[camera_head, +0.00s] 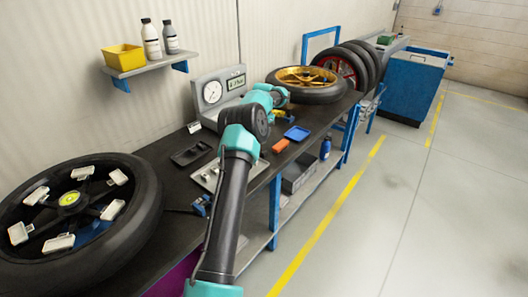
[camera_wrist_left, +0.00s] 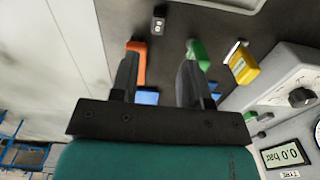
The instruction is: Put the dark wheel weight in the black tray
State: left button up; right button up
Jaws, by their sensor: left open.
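The black tray (camera_head: 192,153) lies on the dark bench in the head view, left of my left arm, and looks empty. In the wrist view a small dark block with pale marks (camera_wrist_left: 158,20) lies on the bench, beyond my fingertips; it may be the dark wheel weight, but I cannot be sure. I cannot pick out the weight in the head view. My left gripper (camera_wrist_left: 158,72) is open above the bench, with nothing seen held between its fingers. Its tips are hard to make out in the head view. My right gripper is not in view.
An orange item (camera_wrist_left: 136,62), a green item (camera_wrist_left: 198,54) and a yellow item (camera_wrist_left: 242,64) lie near the fingers. A gauge unit (camera_head: 212,92) stands at the wall. A blue tray (camera_head: 297,133) lies near the bench edge. Large wheels occupy both bench ends.

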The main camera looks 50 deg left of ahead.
pick_arm(q)
jog(key=w+d+r+m+y, duration=0.3)
jog(key=d+m, duration=0.4)
jog(key=m, duration=1)
jog(key=shift+d+r+g+y, duration=0.15)
jog(key=shift+g+y, duration=0.15)
jog(key=shift+y, duration=0.4)
jog(key=shift+w, duration=0.1)
send_over(266, 153)
jog(key=d, duration=0.2)
jog(key=f, duration=1.1)
jog(key=shift+w+f, duration=0.15)
jog(key=shift+w, duration=0.2)
jog(key=shift+x, duration=2.6)
